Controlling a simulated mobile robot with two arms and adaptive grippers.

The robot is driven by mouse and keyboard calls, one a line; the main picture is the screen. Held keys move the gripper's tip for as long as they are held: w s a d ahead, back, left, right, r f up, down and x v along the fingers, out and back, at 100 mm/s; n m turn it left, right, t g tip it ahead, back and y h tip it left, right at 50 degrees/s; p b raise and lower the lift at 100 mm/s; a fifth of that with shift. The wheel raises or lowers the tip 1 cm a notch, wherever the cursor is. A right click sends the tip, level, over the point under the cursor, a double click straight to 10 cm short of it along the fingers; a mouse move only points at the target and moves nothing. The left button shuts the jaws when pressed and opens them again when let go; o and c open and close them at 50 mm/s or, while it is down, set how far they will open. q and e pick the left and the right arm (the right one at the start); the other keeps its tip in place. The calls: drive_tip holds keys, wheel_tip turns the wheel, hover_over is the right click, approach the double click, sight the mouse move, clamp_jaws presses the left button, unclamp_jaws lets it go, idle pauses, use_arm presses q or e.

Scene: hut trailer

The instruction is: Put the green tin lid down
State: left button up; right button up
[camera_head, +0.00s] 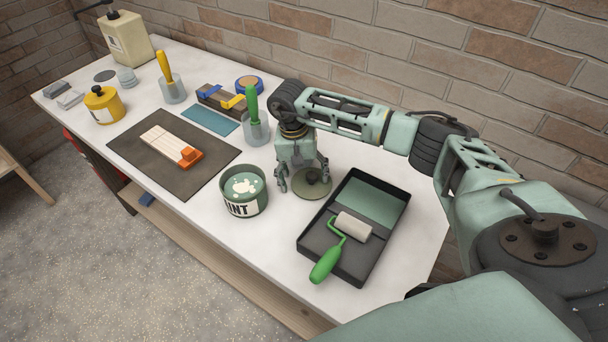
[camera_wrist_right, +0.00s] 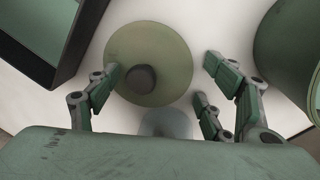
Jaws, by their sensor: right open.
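The green tin lid (camera_head: 312,184) is a round olive-green disc with a dark knob, lying on the white workbench between the green paint tin and the black roller tray. It also shows in the right wrist view (camera_wrist_right: 165,50). My right gripper (camera_head: 305,186) is over the lid, pointing down, with its fingers open. In the right wrist view its fingers (camera_wrist_right: 160,90) are spread apart on both sides of the lid's knob, apart from it. The green paint tin (camera_head: 243,191) is open, with paint inside. My left gripper is not in view.
The black roller tray (camera_head: 386,255) with a green-handled roller (camera_head: 326,265) is close right of the lid. A cup with a green-handled tool (camera_head: 256,131) stands behind the tin. A dark mat (camera_head: 133,140) lies further left. A brick wall (camera_head: 400,50) bounds the back.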

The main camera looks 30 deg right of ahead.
sight(298, 182)
drive_tip(key=shift+r+p, duration=0.4)
drive_tip(key=shift+r, duration=0.5)
wheel_tip(298, 182, up, 11)
drive_tip(key=a+b, duration=0.1)
drive_tip(key=b, duration=0.3)
drive_tip(key=shift+w+a+r, duration=0.15)
drive_tip(key=shift+w, duration=0.3)
